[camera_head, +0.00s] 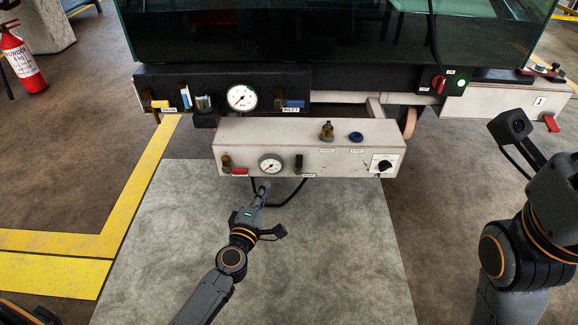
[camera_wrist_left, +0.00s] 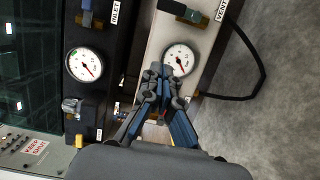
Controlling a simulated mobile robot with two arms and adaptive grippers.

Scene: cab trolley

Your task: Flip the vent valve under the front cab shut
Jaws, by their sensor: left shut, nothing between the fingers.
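The front cab's white panel box (camera_head: 345,160) hangs below the dark bumper. On its front face, right of a round gauge (camera_head: 270,163), is a valve with a black handle (camera_head: 299,161) that stands upright. In the left wrist view the valve beside the VENT label (camera_wrist_left: 221,9) shows at the top edge, with its dark handle (camera_wrist_left: 172,7) partly cut off. My left gripper (camera_head: 263,186) is shut and empty, just below and in front of the gauge, left of the vent valve. Its fingertips (camera_wrist_left: 158,70) overlap the gauge in the wrist view. My right gripper is out of frame.
A red-handled valve (camera_head: 240,171) sits left of the gauge, and a black knob (camera_head: 385,165) is at the box's right end. A black hose (camera_head: 292,196) loops below the box. Grey floor (camera_head: 330,260) in front is clear.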

